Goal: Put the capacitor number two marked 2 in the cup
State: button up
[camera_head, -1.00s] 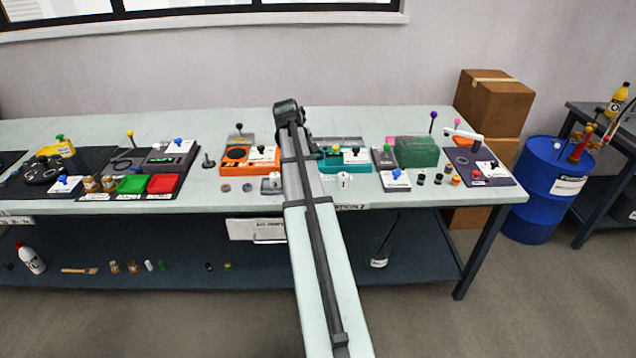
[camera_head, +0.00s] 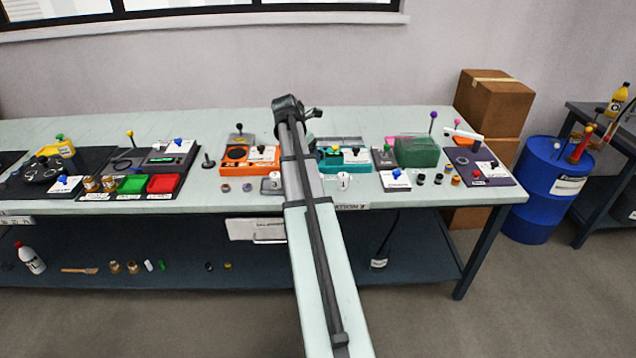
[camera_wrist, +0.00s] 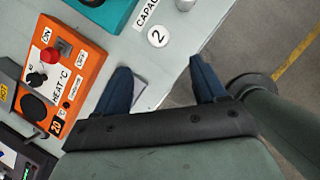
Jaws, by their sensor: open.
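A white round piece marked 2 (camera_wrist: 158,37), which I take to be capacitor number two, stands near the bench's front edge in the wrist view. A white piece in front of the teal unit in the head view (camera_head: 344,182) appears to be the same one. My gripper (camera_wrist: 164,82) is open and empty, its two blue fingers apart. The marked piece is beyond the fingertips, not between them. In the head view my arm hides the gripper. I cannot tell which thing is the cup.
The orange heater unit (camera_wrist: 72,75) lies left of my fingers, the teal unit (camera_wrist: 107,10) beyond. A green box (camera_head: 416,152) and several small parts are farther right. Open floor lies past the bench edge.

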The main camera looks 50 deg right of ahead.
jog(key=shift+d+x, duration=0.15)
jog(key=shift+x, duration=3.3)
jog(key=shift+d+x, duration=0.15)
jog(key=shift+x, duration=3.3)
jog(key=shift+w+r, duration=0.1)
jog(key=shift+r, duration=0.05)
jog(key=shift+c, duration=0.5)
jog(key=c, duration=1.1)
